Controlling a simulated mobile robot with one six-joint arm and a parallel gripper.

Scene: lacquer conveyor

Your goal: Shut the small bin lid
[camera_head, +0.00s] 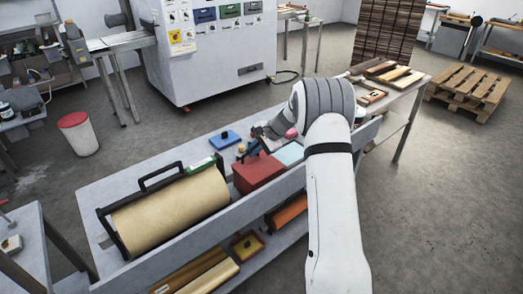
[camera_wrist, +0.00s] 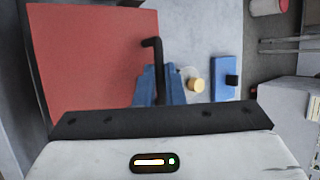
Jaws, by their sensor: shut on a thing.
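The small bin appears to be the red box (camera_head: 258,172) on the bench in the head view, with a flat red top that I take to be its lid (camera_wrist: 95,60) in the wrist view. A black bent handle (camera_wrist: 153,43) stands at the right edge of this red top. My gripper (camera_head: 257,147) is at the box's upper edge, its blue fingers (camera_wrist: 160,82) shut on the handle. The contact is partly hidden in the head view by my wrist. I cannot tell whether the lid lies fully down.
A roll in a black frame (camera_head: 170,213) stands left of the red box. A blue block with a black knob (camera_head: 225,139) lies behind it; it also shows in the wrist view (camera_wrist: 226,80), beside a yellow cylinder (camera_wrist: 196,86). A light blue panel (camera_head: 290,153) is to the right.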

